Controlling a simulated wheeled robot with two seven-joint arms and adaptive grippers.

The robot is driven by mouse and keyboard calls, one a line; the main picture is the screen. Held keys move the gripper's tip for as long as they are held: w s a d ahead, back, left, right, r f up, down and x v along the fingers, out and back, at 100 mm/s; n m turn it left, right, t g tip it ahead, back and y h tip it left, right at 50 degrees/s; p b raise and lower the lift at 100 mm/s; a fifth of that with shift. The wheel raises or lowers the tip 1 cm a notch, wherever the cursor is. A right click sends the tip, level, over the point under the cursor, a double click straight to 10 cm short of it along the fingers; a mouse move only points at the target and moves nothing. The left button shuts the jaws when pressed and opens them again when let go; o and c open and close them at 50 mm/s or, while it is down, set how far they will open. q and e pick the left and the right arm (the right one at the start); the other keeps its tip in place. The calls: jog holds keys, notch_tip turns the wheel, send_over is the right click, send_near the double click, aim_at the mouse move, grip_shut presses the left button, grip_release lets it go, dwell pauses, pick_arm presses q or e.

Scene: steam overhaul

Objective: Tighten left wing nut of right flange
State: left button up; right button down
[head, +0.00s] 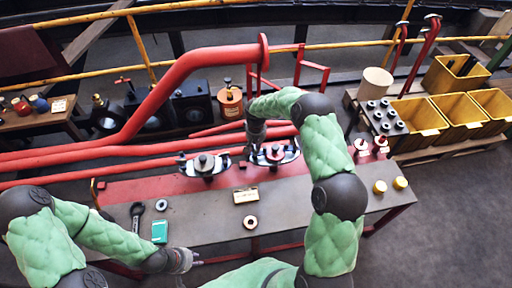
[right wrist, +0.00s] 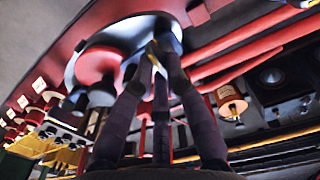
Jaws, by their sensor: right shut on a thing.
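The right flange (head: 275,153) stands on the bench, a dark round body with bright metal parts. My right gripper (head: 252,150) comes down over its left side and hides the left wing nut in the head view. In the right wrist view my fingers (right wrist: 158,45) reach to the flange's pale plate (right wrist: 115,38) and are shut around a small part with a brass-coloured bit showing (right wrist: 153,58), which appears to be the left wing nut. The fingers largely cover it. My left gripper (head: 190,260) is low over the bench's front edge, away from the flanges; its jaw opening is unclear.
A similar left flange (head: 204,164) stands close by on the bench (head: 290,205). A wrench (head: 137,215), a teal box (head: 160,231), a ring (head: 251,222) and a label card (head: 245,196) lie in front. Red pipes (head: 195,65) run behind. Yellow bins (head: 418,117) are at right.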

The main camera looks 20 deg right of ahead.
jog(key=c, duration=1.2)
grip_release()
jog(key=shift+c, duration=0.2)
notch_tip(320, 180, up, 12)
